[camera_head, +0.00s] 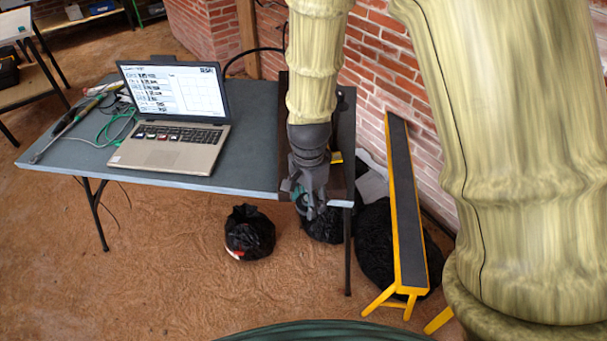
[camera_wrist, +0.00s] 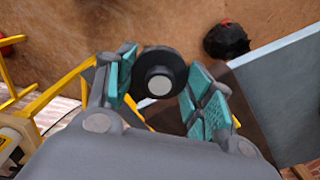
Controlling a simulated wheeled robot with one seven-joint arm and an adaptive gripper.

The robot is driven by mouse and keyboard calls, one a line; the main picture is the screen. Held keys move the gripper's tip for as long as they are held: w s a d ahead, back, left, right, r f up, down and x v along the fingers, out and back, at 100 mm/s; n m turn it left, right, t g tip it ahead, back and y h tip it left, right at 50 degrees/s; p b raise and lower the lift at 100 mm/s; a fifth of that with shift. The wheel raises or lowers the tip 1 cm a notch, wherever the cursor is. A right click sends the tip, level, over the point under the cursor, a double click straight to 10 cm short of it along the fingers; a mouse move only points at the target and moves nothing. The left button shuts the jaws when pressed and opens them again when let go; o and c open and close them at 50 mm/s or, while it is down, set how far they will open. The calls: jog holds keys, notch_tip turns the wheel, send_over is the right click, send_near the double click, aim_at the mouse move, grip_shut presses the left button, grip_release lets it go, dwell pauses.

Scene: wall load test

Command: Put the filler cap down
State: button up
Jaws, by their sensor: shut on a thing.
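The filler cap (camera_wrist: 160,75) is a round black cap with a pale disc at its centre. It shows in the wrist view between the teal-padded fingers of my gripper (camera_wrist: 163,92), which is shut on it. In the head view my gripper (camera_head: 310,205) points down at the right front edge of the table (camera_head: 245,165), by a dark brown box-like thing (camera_head: 343,125). The cap cannot be made out in the head view. I cannot tell its height above the surface.
An open laptop (camera_head: 170,115) stands on the table, with a green cable (camera_head: 115,125) and tools to its left. Black bags (camera_head: 249,232) lie on the floor below. A yellow-edged folded bench (camera_head: 405,210) leans by the brick wall (camera_head: 385,85). The table's front middle is clear.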

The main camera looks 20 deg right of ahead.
jog(key=w+d, duration=0.1)
jog(key=w, duration=0.3)
jog(key=w+p, duration=0.1)
jog(key=w, duration=0.3)
jog(key=w+d+f+p, duration=0.1)
jog(key=w, duration=0.3)
jog(key=shift+d+f, duration=0.1)
jog(key=shift+d, duration=0.25)
jog(key=shift+s+f+p, duration=0.1)
jog(key=shift+f+p, duration=0.7)
jog(key=shift+f, duration=0.95)
jog(key=shift+f, duration=0.1)
jog(key=o, duration=0.9)
jog(key=shift+r+b, duration=1.25)
jog(key=shift+r, duration=4.9)
